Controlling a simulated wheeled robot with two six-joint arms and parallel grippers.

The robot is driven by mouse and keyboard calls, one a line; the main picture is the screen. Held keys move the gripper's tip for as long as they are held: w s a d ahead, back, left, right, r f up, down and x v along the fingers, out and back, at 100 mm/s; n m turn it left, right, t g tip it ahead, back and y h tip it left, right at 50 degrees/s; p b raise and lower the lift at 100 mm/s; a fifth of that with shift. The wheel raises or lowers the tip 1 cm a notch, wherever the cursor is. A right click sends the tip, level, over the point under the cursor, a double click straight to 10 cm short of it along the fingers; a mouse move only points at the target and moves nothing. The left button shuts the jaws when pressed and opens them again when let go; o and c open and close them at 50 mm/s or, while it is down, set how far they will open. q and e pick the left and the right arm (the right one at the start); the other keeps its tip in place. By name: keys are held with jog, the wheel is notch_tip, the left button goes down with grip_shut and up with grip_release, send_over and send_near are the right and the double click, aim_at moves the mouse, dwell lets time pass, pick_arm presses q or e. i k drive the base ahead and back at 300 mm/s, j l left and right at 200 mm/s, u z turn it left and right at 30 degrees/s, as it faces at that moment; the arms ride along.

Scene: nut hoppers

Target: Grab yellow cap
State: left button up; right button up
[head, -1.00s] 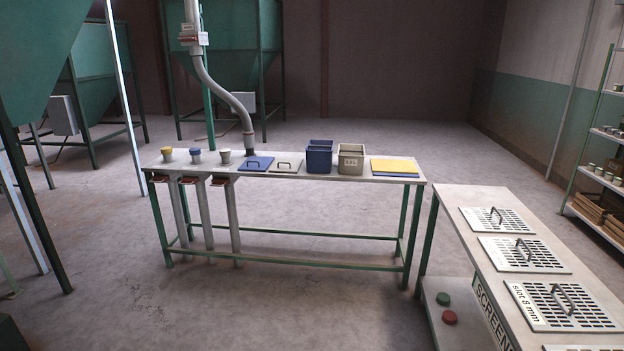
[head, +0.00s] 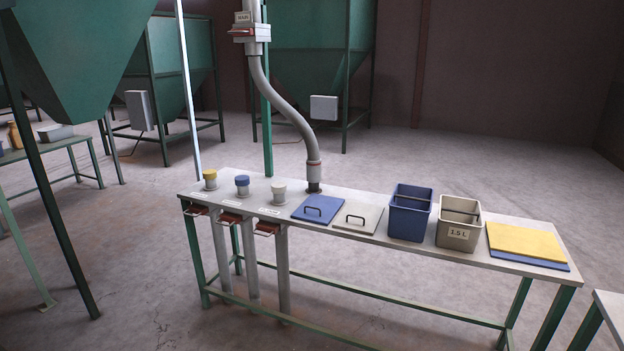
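The yellow cap (head: 209,174) sits on top of a short light spout at the left end of the long table (head: 375,232). A blue cap (head: 242,180) and a whitish cap (head: 279,187) sit on similar spouts to its right. Small labels, too small to read, lie in front of the spouts. Neither of my grippers shows in the head view.
A blue bin (head: 410,214) and a grey bin marked 1.5 L (head: 458,226) stand right of a blue lid (head: 318,208) and a grey lid (head: 358,217). Floor before the table is clear.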

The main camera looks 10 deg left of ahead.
aim_at(209, 174)
jog(key=i+u, duration=0.7)
jog(key=i, duration=0.2)
jog(key=i+l+u, duration=0.35)
jog(key=i+j+u, duration=0.2)
jog(key=i, duration=0.2)
jog(key=i+j+u, duration=0.1)
jog(key=i+u, duration=0.15)
jog(key=i, duration=0.15)
